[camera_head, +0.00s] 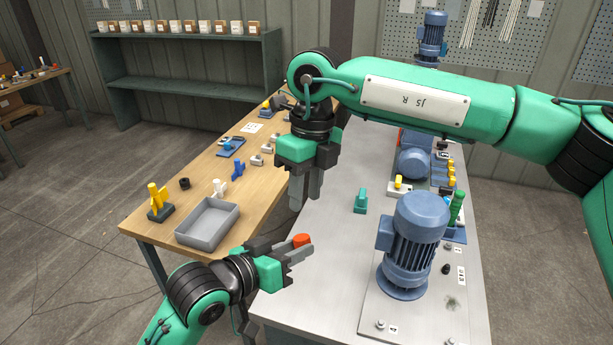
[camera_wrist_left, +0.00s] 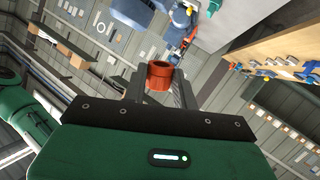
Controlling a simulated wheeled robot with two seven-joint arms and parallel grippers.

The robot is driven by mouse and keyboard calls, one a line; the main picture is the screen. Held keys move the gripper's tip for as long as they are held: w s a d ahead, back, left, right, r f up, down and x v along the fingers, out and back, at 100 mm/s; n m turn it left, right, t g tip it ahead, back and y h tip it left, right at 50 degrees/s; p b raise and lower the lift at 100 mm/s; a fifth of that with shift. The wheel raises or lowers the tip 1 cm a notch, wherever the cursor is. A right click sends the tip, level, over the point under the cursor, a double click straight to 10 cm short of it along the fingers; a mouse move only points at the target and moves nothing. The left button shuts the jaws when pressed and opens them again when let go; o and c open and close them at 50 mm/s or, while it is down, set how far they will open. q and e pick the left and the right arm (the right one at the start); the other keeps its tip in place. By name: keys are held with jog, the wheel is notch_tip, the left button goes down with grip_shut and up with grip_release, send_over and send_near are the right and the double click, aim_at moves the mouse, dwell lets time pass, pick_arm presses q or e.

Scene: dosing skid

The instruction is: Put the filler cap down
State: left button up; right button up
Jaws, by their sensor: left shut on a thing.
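The filler cap (camera_head: 301,240) is a small orange-red cylinder. My left gripper (camera_head: 298,248) is shut on it and holds it near the front left edge of the grey bench. In the left wrist view the cap (camera_wrist_left: 160,75) sits between the two finger ends of my left gripper (camera_wrist_left: 160,88), with its round hollow end showing. My right gripper (camera_head: 305,190) hangs fingers down above the gap between the wooden table and the grey bench. Its fingers overlap in this view, so I cannot tell whether they are apart.
A grey tray (camera_head: 208,224) stands on the wooden table (camera_head: 190,172), with small yellow, white and blue parts around it. The bench's front left area is clear.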

aim_at(301, 238)
jog(key=f, duration=0.6)
jog(key=s+f, duration=0.1)
jog(key=f, duration=0.2)
jog(key=shift+a+f, duration=0.15)
jog(key=shift+a, duration=0.2)
jog(key=c, duration=0.6)
pick_arm(q)
jog(key=o, duration=1.1)
pick_arm(e)
jog(key=shift+c, duration=0.5)
